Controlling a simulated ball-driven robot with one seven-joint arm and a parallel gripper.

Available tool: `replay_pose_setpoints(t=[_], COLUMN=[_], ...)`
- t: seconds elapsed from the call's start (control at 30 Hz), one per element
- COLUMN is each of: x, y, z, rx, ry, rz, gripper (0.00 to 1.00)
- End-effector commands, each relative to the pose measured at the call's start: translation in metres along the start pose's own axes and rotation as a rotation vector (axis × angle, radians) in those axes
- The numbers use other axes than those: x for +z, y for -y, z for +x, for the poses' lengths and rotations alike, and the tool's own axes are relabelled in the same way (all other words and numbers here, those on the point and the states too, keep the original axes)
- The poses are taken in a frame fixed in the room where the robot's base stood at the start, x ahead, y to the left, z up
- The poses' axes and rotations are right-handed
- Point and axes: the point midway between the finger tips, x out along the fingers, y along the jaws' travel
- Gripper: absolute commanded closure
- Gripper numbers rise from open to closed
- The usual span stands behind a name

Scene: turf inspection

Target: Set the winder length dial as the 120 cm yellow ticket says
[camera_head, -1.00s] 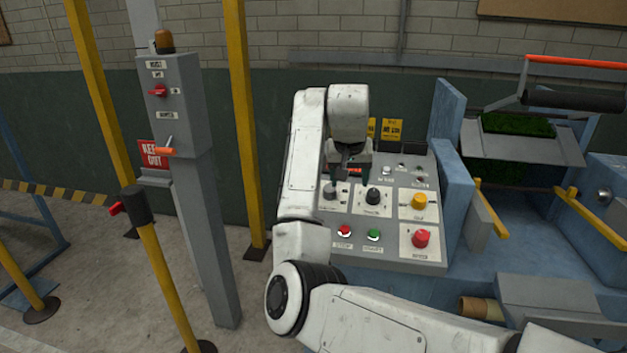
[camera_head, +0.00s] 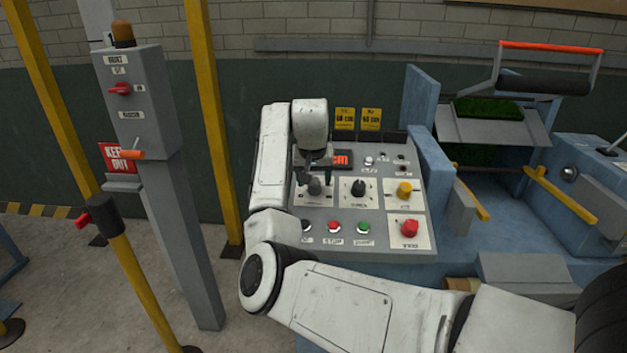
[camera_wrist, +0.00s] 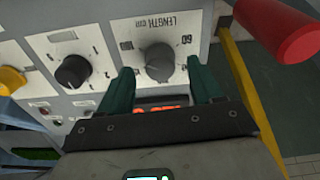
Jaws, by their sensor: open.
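Beside the dial are a black knob (camera_head: 358,187), a yellow knob (camera_head: 404,188) and a red mushroom button (camera_head: 409,228). Small red (camera_head: 334,227) and green (camera_head: 363,228) buttons lie below. A grey post box (camera_head: 140,100) and yellow posts stand left.

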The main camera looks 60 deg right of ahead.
Motion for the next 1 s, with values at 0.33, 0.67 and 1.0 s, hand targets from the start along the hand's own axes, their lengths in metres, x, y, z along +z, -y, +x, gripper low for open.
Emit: replay_pose_setpoints(t=[0.33,0.67,1.0], x=[0.0,0.0,0.0], y=[0.0,0.0,0.0], z=[0.017,0.017,0.017], rx=[-0.001,-0.001,-0.001], ry=[0.0,0.0,0.0], rz=[0.001,0.0,0.0], gripper=[0.35,0.51,0.84])
